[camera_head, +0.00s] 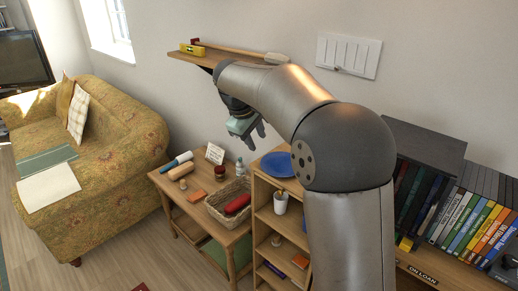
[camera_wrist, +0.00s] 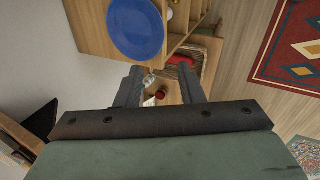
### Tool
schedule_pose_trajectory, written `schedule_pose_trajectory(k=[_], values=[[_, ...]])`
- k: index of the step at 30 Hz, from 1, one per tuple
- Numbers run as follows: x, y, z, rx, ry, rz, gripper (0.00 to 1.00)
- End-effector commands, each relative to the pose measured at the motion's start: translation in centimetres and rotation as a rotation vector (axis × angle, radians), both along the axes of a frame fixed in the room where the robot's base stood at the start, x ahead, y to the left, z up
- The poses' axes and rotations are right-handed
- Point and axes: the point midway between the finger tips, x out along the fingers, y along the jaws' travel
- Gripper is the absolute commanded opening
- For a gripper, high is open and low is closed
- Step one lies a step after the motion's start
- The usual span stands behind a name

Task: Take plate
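A round blue plate (camera_head: 279,164) lies on top of the small wooden shelf unit (camera_head: 262,200), partly hidden behind my arm in the head view. In the wrist view the blue plate (camera_wrist: 136,28) is at the top, left of centre, cut by the upper edge. My gripper (camera_head: 255,137) hangs in the air above the side table and shelf unit, up and left of the plate in the head view. In the wrist view the two fingers of my gripper (camera_wrist: 160,86) stand well apart with nothing held between them.
A side table (camera_head: 188,212) holds a wicker basket (camera_head: 216,212) with a red item, a bottle and rolls. A wall shelf (camera_head: 225,57) sits behind my arm. A white cup (camera_head: 281,204) stands in the shelf unit. DVD shelves (camera_head: 460,215) are at the right.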

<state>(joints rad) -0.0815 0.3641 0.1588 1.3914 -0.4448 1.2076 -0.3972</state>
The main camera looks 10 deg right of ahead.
Motion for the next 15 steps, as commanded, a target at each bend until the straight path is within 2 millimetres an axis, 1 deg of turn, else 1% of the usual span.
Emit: schedule_pose_trajectory(k=[5,15], values=[[0.6,-0.8,-2.2,0.000,0.005,-0.002,0.35],[2.4,-2.8,-8.4,0.000,0.005,-0.002,0.35]])
